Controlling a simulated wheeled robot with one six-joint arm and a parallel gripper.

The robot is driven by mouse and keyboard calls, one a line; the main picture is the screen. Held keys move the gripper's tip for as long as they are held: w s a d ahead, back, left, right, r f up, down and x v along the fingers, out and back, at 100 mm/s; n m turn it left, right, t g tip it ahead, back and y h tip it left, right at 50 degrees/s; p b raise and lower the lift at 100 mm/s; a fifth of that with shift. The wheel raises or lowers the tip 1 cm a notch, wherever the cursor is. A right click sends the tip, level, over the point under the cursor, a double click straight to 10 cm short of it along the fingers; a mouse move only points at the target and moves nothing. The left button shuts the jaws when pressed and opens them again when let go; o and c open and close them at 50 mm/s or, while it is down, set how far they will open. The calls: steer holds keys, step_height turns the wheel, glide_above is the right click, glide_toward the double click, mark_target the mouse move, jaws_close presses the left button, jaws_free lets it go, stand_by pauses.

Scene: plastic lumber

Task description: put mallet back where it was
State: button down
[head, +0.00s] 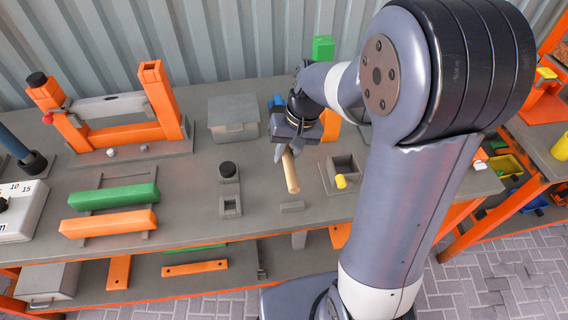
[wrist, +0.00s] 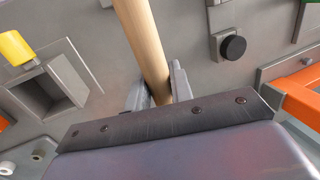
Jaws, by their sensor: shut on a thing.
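The mallet shows as a pale wooden handle (head: 291,174) sticking out below my gripper (head: 284,155) over the middle of the grey bench. My gripper is shut on this handle. In the wrist view the handle (wrist: 147,45) runs up from between the two fingers (wrist: 158,95) and out past the top edge. I cannot make out the mallet's head for sure. A small grey block (head: 292,207) lies just beyond the handle's lower end, near the front edge; I cannot tell whether they touch.
A square grey socket (head: 344,164) with a yellow peg (head: 341,181) stands right of the handle. A small fixture with a black knob (head: 227,169) is at left. Green and orange bars (head: 110,222) lie further left. A grey lidded box (head: 233,112) stands behind.

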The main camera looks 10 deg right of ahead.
steer(key=shift+f, duration=3.45)
steer(key=shift+f, duration=0.2)
steer(key=c, duration=1.3)
jaws_free()
steer(key=shift+r, duration=0.1)
steer(key=shift+o, duration=0.2)
steer(key=v, duration=1.2)
